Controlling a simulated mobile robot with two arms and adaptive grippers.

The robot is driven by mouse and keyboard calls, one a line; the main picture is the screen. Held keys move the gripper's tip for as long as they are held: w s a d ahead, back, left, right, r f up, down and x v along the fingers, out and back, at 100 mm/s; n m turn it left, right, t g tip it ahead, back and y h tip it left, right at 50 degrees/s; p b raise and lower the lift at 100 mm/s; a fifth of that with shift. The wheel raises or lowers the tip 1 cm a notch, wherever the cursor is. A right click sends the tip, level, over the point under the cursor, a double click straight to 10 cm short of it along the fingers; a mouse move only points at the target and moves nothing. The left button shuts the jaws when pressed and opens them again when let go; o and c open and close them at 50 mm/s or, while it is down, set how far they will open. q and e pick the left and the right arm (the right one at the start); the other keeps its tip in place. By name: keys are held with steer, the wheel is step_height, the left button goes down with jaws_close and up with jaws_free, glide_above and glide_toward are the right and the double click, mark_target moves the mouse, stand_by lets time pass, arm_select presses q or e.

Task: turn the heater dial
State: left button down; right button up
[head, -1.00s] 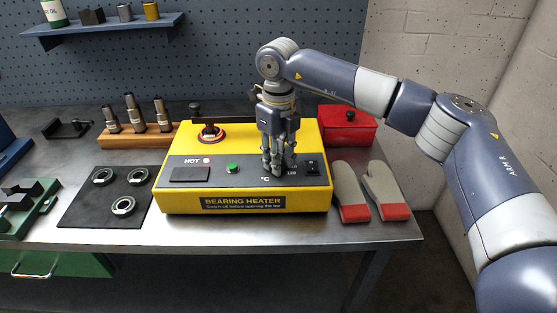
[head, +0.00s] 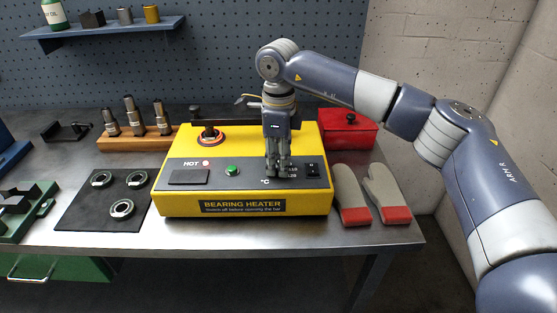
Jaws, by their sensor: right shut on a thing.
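The yellow bearing heater (head: 180,198) stands on the metal bench, with a dark sloped control panel on its front. My right gripper (head: 277,173) points straight down at the right part of this panel, above the °C mark. It is shut on the heater dial, which its fingers hide; only some scale numbers show beside them. A green button (head: 232,170), a dark display (head: 189,176) and a black switch (head: 312,170) sit on the same panel. My left gripper is not in view.
A bearing ring sits around the heater's post (head: 210,137). A red box (head: 350,130) and grey-red gloves (head: 385,190) lie to the right. A black mat (head: 85,213) with three rings and a wooden block (head: 125,141) with metal pins are to the left.

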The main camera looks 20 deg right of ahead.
steer(key=shift+r, duration=0.1)
stand_by(0.3)
steer(key=o, duration=1.1)
step_height(320, 180, up, 12)
steer(key=shift+f, duration=0.1)
